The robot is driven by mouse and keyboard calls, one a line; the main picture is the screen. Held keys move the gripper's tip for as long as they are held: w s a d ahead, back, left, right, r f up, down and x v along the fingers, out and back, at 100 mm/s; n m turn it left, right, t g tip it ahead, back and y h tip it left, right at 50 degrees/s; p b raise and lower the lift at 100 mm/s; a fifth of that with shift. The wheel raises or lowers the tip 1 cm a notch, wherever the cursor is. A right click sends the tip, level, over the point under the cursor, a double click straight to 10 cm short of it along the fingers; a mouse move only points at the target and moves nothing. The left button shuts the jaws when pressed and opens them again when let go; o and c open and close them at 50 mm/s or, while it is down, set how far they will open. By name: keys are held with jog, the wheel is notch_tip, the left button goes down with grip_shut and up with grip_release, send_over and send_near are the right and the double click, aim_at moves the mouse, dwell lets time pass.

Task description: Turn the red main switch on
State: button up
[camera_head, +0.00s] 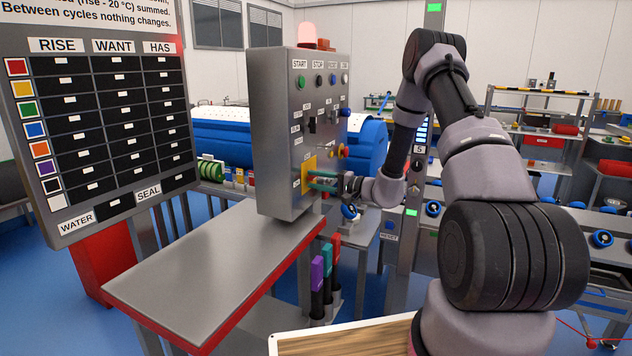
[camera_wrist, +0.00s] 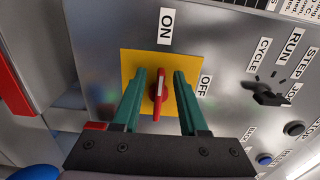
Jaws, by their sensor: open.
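The red main switch (camera_wrist: 158,98) is a narrow red handle with a white mark, on a yellow plate (camera_wrist: 130,62) on the grey control cabinet. In the wrist view the handle runs up and down the picture, its upper end toward the ON label (camera_wrist: 165,27). The OFF label (camera_wrist: 205,86) is to its right. My gripper (camera_wrist: 160,74) is open, its two green fingers on either side of the handle with a visible gap each side. In the head view my gripper (camera_head: 322,183) is at the yellow plate (camera_head: 309,166) and hides the handle.
The cabinet (camera_head: 275,130) carries other buttons and a lit red lamp (camera_head: 307,33). A black cycle selector (camera_wrist: 268,97) and push buttons sit right of the switch in the wrist view. A grey table (camera_head: 205,265) with bare top stands in front, beside a chart board (camera_head: 110,125).

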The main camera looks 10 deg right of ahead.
jog(key=v, duration=1)
jog(key=shift+s+d, duration=0.2)
jog(key=shift+d, duration=0.1)
jog(key=s+a+r+n+g+h, duration=0.25)
jog(key=s+a+r+g, duration=0.2)
jog(key=s+r, duration=0.35)
jog(key=s+a+r+n+g+h, duration=0.1)
jog(key=s+a+r+n+g, duration=0.3)
jog(key=s+r, duration=0.4)
jog(key=s+d+r+m+t+h, duration=0.2)
jog(key=s+d+r+h, duration=0.1)
jog(key=s, duration=0.4)
jog(key=s+d+r+m+t+h, duration=0.1)
jog(key=s+d+r+t+h, duration=0.2)
jog(key=s+r+h, duration=0.3)
notch_tip(320, 180, up, 2)
jog(key=shift+s+d+r+m, duration=0.15)
jog(key=shift+s+d+m, duration=0.35)
jog(key=shift+s, duration=0.7)
jog(key=shift+c, duration=0.3)
